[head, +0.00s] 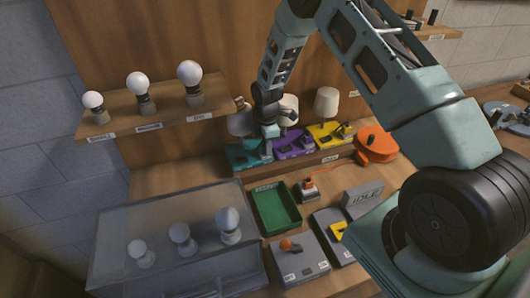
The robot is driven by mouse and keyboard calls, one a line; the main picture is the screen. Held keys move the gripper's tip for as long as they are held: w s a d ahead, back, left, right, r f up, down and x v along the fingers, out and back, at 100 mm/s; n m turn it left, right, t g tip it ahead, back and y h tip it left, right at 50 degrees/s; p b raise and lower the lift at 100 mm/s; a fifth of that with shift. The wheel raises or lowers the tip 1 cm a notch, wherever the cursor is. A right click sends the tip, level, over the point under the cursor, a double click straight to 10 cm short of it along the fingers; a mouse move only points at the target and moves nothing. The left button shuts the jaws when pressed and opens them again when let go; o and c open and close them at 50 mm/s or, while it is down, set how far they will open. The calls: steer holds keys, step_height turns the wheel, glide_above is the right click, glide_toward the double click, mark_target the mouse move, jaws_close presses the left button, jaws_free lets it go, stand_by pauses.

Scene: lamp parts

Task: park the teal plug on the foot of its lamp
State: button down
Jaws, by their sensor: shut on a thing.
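The teal lamp stands at the left of a row of three lamps on a raised ledge, with a teal foot (238,157) and a pale shade (240,123). My gripper (269,137) is above the right part of that foot, pointing down. It is shut on a small teal piece (270,131), which looks like the teal plug. The fingers and arm hide most of the plug, and I cannot tell whether it touches the foot.
A purple-footed lamp (293,145) stands close right of my gripper, then a yellow-footed lamp (342,137). An orange reel (376,145) is further right. A green tray (254,205), grey boxes (300,262) and a clear case (165,215) with bulbs lie in front. A bulb shelf (165,121) is upper left.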

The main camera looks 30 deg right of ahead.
stand_by(0.3)
steer(key=c, duration=1.2)
jaws_free()
steer(key=shift+o, duration=0.2)
step_height(320, 180, up, 17)
steer(key=b, duration=0.4)
steer(key=shift+r+b, duration=0.2)
steer(key=shift+b, duration=0.2)
steer(key=s+a+r+m+t, duration=0.1)
steer(key=s+a+m, duration=0.1)
steer(key=s+m, duration=0.75)
steer(key=s+a+r+m+t, duration=0.2)
steer(key=s+m, duration=0.4)
steer(key=s, duration=0.6)
steer(key=s+a+f+n+g+b, duration=0.1)
steer(key=s+a+n, duration=0.6)
steer(key=s+a, duration=0.7)
steer(key=a+g+b, duration=0.1)
steer(key=a+g, duration=0.1)
steer(key=a, duration=0.2)
steer(key=shift+f+y+b, duration=0.15)
steer(key=shift+y+b, duration=0.15)
steer(key=shift+b, duration=0.1)
